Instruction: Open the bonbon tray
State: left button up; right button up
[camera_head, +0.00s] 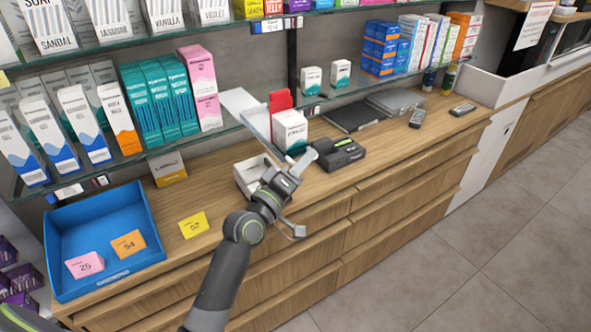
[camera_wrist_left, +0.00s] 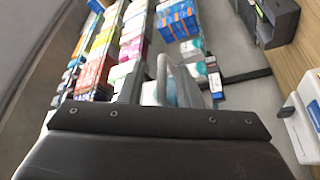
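A small white open-topped box (camera_head: 247,180), which may be the bonbon tray, sits on the wooden counter behind my left gripper. A pale flat panel (camera_head: 240,102) stands tilted above and behind it; I cannot tell whether it is the box's lid. My left gripper (camera_head: 290,163) is over the box's right side and hides part of it. Its fingers overlap the panel's lower end, and I cannot tell whether they touch it. In the left wrist view a grey finger-like bar (camera_wrist_left: 163,78) rises beyond the dark gripper body. My right gripper is not in view.
A black card terminal (camera_head: 340,157) is close right of the gripper. A blue tray (camera_head: 95,240) with number cards lies at left. Glass shelves (camera_head: 225,130) with cartons overhang the counter's back.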

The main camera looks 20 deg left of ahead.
pick_arm(q)
jog(key=b+v, duration=0.4)
jog(key=v, duration=1.3)
jog(key=shift+s, duration=0.2)
jog(key=shift+r, duration=0.1)
